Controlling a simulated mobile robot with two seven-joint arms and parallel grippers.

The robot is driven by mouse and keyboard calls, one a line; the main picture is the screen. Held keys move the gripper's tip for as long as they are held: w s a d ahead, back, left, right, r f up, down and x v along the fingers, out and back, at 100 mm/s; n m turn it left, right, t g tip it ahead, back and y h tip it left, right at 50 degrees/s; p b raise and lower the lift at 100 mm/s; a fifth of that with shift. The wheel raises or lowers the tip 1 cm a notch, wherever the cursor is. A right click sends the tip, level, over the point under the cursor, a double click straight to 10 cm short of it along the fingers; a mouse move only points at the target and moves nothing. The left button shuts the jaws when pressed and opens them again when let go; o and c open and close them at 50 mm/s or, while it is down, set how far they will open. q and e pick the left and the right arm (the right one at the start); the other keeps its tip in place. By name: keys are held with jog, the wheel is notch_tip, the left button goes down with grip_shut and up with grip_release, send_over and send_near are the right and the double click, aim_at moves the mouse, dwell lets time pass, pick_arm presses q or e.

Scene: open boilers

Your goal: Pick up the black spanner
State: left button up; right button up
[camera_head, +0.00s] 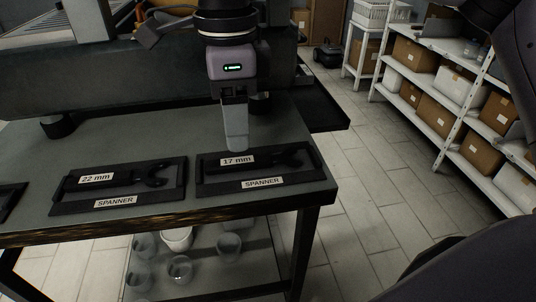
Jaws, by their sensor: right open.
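One black spanner (152,177) lies in a dark tray (62,208) labelled 22 mm, left of centre on the table. Another black spanner (285,160) lies in a dark tray (312,180) labelled 17 mm, to its right. My right gripper (236,142) points down with its fingertips at the 17 mm tray's back edge, near the label. It is open and holds nothing visible. Its fingers overlap in this view, so the gap does not show, and I cannot tell whether they touch the tray. My left gripper is not in view.
The dark table (130,144) has another tray (8,198) cut off at the left edge. Several glass vessels stand on its lower shelf. White shelving (440,150) with boxes stands at the right. Tiled floor (375,190) lies open between table and shelving.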

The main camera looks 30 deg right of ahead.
aim_at(242, 160)
jog(key=f, duration=0.6)
jog(key=shift+s+d, duration=0.1)
jog(key=shift+d, duration=0.15)
jog(key=shift+r, duration=0.1)
grip_shut()
